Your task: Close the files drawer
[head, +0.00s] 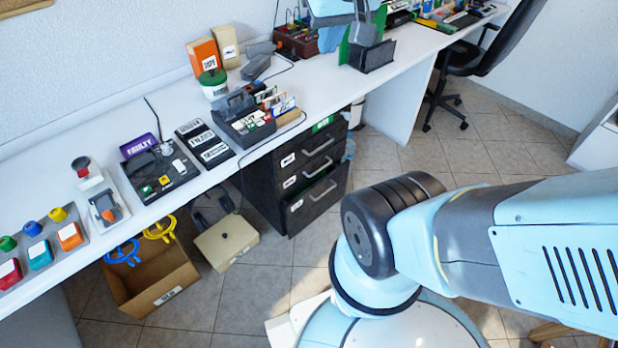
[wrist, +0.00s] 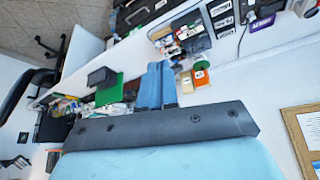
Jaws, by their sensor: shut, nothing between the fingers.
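A black drawer cabinet (head: 262,190) stands under the white desk, with three drawer fronts, each with a handle and a small white label. The labels are too small to read, so I cannot tell which is the files drawer. The bottom drawer (head: 318,198) is the deepest and seems to stand slightly proud of the others; how far is unclear. My gripper (wrist: 157,68) shows light blue fingers held together, empty, above the desk in the wrist view. It is well apart from the cabinet. Part of the cabinet shows at the top of the wrist view (wrist: 138,14).
A cardboard box (head: 155,287) and a beige case (head: 227,241) stand on the floor left of the cabinet. A black chair (head: 490,55) is at the back right. The desk (head: 165,105) is crowded with devices and boxes. Tiled floor in front of the cabinet is partly clear.

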